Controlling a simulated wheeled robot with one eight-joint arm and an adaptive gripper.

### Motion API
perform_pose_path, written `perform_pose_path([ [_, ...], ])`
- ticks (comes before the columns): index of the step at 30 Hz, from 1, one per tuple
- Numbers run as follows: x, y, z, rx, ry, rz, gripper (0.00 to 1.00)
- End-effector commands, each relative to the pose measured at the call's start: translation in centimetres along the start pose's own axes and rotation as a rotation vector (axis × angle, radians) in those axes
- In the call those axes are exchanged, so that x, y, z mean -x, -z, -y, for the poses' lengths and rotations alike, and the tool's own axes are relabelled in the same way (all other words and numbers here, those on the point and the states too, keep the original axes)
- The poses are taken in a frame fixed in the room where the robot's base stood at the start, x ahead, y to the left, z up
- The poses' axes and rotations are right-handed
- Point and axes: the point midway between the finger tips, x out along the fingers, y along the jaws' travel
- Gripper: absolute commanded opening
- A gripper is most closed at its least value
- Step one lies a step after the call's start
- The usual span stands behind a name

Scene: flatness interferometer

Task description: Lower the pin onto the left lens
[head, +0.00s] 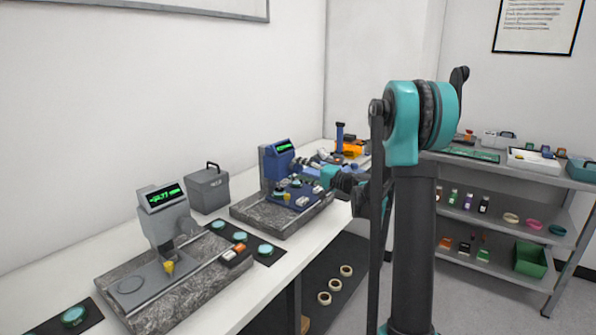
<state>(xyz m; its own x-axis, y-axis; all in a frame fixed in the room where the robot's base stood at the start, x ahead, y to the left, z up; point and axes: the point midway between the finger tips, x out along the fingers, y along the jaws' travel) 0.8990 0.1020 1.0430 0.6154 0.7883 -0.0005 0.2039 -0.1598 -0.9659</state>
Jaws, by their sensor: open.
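A grey gauge (163,200) with a lit green display stands at the left on a speckled stone base (190,290). A yellow-tipped pin (169,267) points down beside a round plate on it. A blue gauge (279,160) stands on a second stone base (250,213) farther right, with small teal discs on its blue stage and a yellow tip (287,196) above. Which disc is the left lens, and whether a tip touches one, is too small to tell. My gripper (311,173) is open at the right side of the blue gauge; its fingertips are hard to make out.
Several teal lenses (240,236) lie on a dark strip between the bases; another lens (73,316) lies at the front left. A grey case (208,189) stands by the wall. Orange and white buttons (233,252) sit on the front base. A loaded shelf (490,208) is at right.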

Motion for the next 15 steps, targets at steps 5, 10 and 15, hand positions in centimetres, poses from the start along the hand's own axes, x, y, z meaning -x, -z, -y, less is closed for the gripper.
perform_pose_path([
  [5,3.5,0.1,0.0,0.0,-0.001,-0.003,0.56],
  [10,7.0,0.1,0.0,0.0,-0.001,-0.003,0.56],
  [15,9.5,0.1,0.0,0.0,-0.001,-0.002,0.56],
])
